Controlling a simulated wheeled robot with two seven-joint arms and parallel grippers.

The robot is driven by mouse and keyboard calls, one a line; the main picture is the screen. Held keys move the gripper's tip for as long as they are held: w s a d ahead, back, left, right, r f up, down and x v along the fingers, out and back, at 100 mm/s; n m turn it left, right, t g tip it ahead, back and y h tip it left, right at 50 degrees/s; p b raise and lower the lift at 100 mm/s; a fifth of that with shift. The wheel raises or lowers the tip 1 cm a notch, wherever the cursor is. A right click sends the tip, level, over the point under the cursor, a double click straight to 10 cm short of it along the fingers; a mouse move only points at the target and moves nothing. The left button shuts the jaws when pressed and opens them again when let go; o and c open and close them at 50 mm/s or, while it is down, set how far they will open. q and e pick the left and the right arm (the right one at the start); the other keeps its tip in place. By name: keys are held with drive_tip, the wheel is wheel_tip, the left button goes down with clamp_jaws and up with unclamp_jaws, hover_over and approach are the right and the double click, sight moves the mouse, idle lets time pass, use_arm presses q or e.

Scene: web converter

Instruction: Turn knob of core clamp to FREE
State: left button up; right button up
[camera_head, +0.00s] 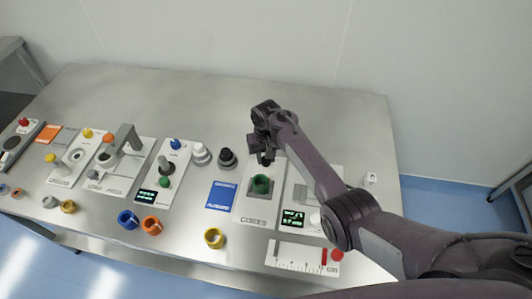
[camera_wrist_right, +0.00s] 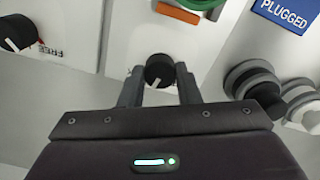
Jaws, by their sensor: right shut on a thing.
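In the wrist view a black round knob (camera_wrist_right: 159,72) with a white pointer mark sits between the two fingers of my right gripper (camera_wrist_right: 160,88). The gripper is shut on this knob. In the head view my right gripper (camera_head: 266,158) is low over the far end of the white CORES panel (camera_head: 250,209), and it hides the knob there. A second black knob (camera_wrist_right: 17,32) with a white pointer, beside the printed word FREE (camera_wrist_right: 47,50), shows at the left of the wrist view. My left gripper is not in view.
A green ring (camera_head: 261,184) sits on the CORES panel, close to my gripper. A blue PLUGGED card (camera_head: 221,196) and stacked grey and black round pieces (camera_head: 227,158) stand to the left. A panel with a lit display (camera_head: 292,219) lies under my right arm. The table's back is clear.

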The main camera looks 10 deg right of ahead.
drive_tip(key=n+p, duration=0.1)
drive_tip(key=n, duration=0.2)
drive_tip(key=shift+r, duration=0.1)
drive_tip(key=n, duration=0.2)
drive_tip(key=shift+n, duration=0.3)
drive_tip(key=n, duration=0.4)
drive_tip(key=shift+n+p, duration=0.3)
drive_tip(key=shift+p, duration=0.1)
drive_tip(key=o, duration=1)
wheel_tip(320, 180, up, 8)
drive_tip(key=shift+f+p, duration=0.15)
drive_tip(key=shift+p, duration=0.3)
